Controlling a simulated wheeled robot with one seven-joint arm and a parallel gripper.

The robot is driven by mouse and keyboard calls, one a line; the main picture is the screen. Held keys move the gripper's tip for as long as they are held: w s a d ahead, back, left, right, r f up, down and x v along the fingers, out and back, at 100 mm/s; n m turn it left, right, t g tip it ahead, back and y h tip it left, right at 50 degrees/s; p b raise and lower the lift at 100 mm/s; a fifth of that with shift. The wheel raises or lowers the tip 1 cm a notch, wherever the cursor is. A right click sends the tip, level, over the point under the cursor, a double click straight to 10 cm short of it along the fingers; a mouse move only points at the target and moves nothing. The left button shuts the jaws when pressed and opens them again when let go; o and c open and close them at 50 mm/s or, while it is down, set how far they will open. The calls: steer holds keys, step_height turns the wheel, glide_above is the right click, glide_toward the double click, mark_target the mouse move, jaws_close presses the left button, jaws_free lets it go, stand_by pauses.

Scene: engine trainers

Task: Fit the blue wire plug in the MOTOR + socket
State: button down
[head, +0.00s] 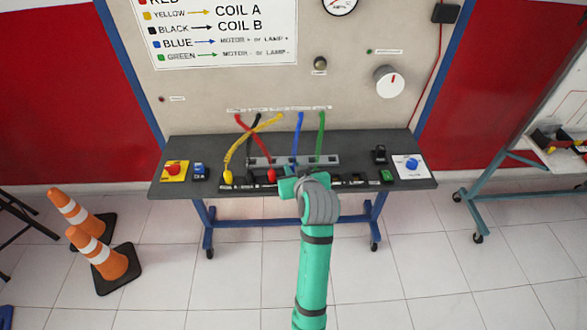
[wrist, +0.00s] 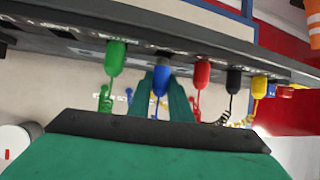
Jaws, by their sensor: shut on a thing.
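The blue plug (wrist: 161,80) shows in the wrist view between the two teal fingers of my gripper (wrist: 163,88), which is shut on it. A grey tip shows between the plug and the dark socket strip (wrist: 180,62); I cannot tell whether it is in a socket. A green plug (wrist: 115,58) and a red plug (wrist: 202,74) stand on either side of it. In the head view my gripper (head: 290,188) is at the bench's front edge and hides the blue plug. The blue wire (head: 298,128) runs down behind it. I cannot read the MOTOR + label.
A black plug (wrist: 233,80) and a yellow plug (wrist: 258,87) stand farther along the row. The grey bench (head: 420,172) carries a red button (head: 173,170) at left and a blue knob (head: 411,164) at right. Orange cones (head: 105,255) stand on the floor at left.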

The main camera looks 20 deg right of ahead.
steer(key=shift+f, duration=0.85)
stand_by(0.7)
steer(key=c, duration=1.8)
jaws_free()
steer(key=shift+c, duration=0.2)
steer(key=shift+w+r+v, duration=0.1)
steer(key=shift+r+v, duration=0.1)
steer(key=shift+v, duration=1.05)
steer(key=shift+w+r+v, duration=0.1)
steer(key=shift+r+v, duration=0.1)
steer(key=shift+v, duration=1.1)
steer(key=shift+r, duration=2.2)
